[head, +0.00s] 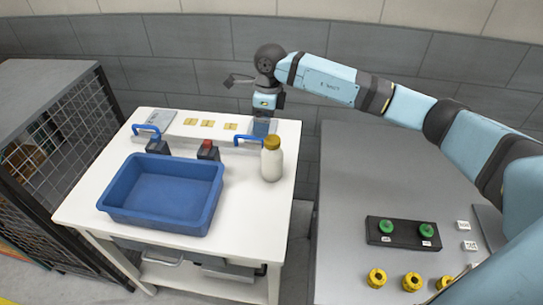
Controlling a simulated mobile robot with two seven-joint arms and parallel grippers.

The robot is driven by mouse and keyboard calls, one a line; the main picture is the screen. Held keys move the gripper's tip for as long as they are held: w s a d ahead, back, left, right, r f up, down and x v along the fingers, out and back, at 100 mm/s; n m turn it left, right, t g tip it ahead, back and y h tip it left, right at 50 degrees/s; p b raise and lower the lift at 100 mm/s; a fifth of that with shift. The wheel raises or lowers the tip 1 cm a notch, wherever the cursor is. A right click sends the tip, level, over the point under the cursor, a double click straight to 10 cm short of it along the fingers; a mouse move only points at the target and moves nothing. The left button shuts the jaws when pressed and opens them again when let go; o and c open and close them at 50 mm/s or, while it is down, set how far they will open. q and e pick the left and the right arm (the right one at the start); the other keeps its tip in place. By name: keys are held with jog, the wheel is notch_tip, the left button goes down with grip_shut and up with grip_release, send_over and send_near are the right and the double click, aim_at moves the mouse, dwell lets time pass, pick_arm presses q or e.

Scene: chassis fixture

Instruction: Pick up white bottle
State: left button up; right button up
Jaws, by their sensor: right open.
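The white bottle (272,163) stands upright near the right edge of the white table and has a yellow-brown cap. My left gripper is not in view.
A blue bin (163,192) occupies the table's (95,185) front left. Blue handles (248,140) and a red-topped block (208,150) stand behind it. A grey table (350,215) at right holds green knobs (386,227) and yellow parts (377,278). A mesh cage (75,130) stands left.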

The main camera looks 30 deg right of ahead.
aim_at(272, 139)
jog(key=w+d+r+h, duration=0.2)
jog(key=d, duration=0.2)
jog(key=f, duration=0.2)
jog(key=f+p, duration=0.1)
jog(key=f, duration=0.5)
jog(key=shift+s+a, duration=0.15)
jog(key=shift+s, duration=0.15)
jog(key=f+p, duration=0.2)
jog(key=f, duration=0.3)
jog(key=shift+a, duration=0.2)
jog(key=shift+f, duration=0.3)
jog(key=c, duration=1.4)
